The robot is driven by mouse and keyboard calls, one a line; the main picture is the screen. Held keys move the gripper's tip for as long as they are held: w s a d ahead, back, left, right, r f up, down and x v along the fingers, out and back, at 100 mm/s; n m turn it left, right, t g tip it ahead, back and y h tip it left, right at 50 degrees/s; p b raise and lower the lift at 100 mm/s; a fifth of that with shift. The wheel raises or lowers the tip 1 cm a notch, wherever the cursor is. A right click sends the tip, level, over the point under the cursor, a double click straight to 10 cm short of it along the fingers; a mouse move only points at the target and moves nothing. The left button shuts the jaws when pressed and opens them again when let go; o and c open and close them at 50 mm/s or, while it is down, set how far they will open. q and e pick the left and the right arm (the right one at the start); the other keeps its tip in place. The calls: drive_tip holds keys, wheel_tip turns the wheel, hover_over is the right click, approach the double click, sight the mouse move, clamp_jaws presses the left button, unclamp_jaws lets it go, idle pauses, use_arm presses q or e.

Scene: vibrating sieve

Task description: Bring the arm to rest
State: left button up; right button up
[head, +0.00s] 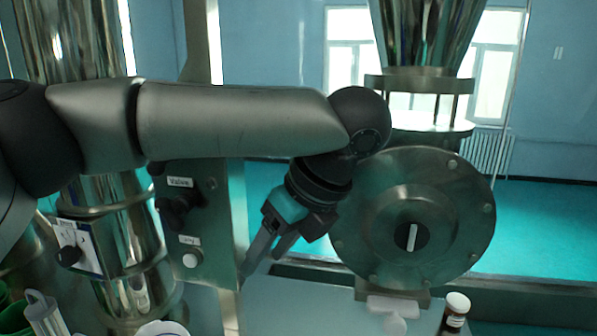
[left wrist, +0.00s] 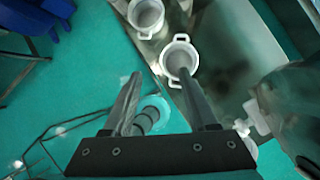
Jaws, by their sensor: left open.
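My left arm reaches across the head view from the left, and my left gripper (head: 262,262) hangs from its end, pointing down and to the left. The gripper also shows in the left wrist view (left wrist: 160,100), with its two fingers apart and nothing between them that it holds. It is in front of the steel machine, between the valve panel (head: 195,225) and the round steel cover (head: 415,220). My right gripper does not show in either view.
In the left wrist view, two white two-handled pots (left wrist: 180,58) (left wrist: 146,16) stand on a steel surface. A brown bottle with a white cap (head: 455,312) stands at the lower right of the head view. Green floor (head: 530,240) lies beyond the machine.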

use_arm(q)
drive_tip(key=s+d+f+n+g+h, duration=0.1)
drive_tip(key=s+d+f+n+h, duration=0.2)
drive_tip(key=s+d+f+h, duration=0.35)
drive_tip(key=s+d+f+n+h, duration=0.3)
drive_tip(key=d+f+h, duration=0.1)
drive_tip(key=d+f, duration=0.5)
drive_tip(key=s+a+f+n+t+y, duration=0.1)
drive_tip(key=s+a+f+n+y, duration=0.1)
drive_tip(key=s+a+f+n, duration=0.5)
drive_tip(key=a+f+n+y, duration=0.1)
drive_tip(key=a+f+n, duration=0.35)
drive_tip(key=a, duration=0.65)
drive_tip(key=s+a+f+n+t+y, duration=0.1)
drive_tip(key=s+a+f+n+y, duration=0.1)
drive_tip(key=s+a+f+n, duration=0.45)
drive_tip(key=a+f+g+b, duration=0.25)
drive_tip(key=f+b, duration=0.95)
drive_tip(key=f, duration=1.9)
drive_tip(key=s+a+f+b, duration=0.1)
drive_tip(key=s+f+b, duration=0.5)
drive_tip(key=f, duration=0.7)
drive_tip(key=s+a+f+b, duration=0.2)
drive_tip(key=s+f+b, duration=0.4)
drive_tip(key=f, duration=0.8)
drive_tip(key=s, duration=0.3)
drive_tip(key=shift+a, duration=0.2)
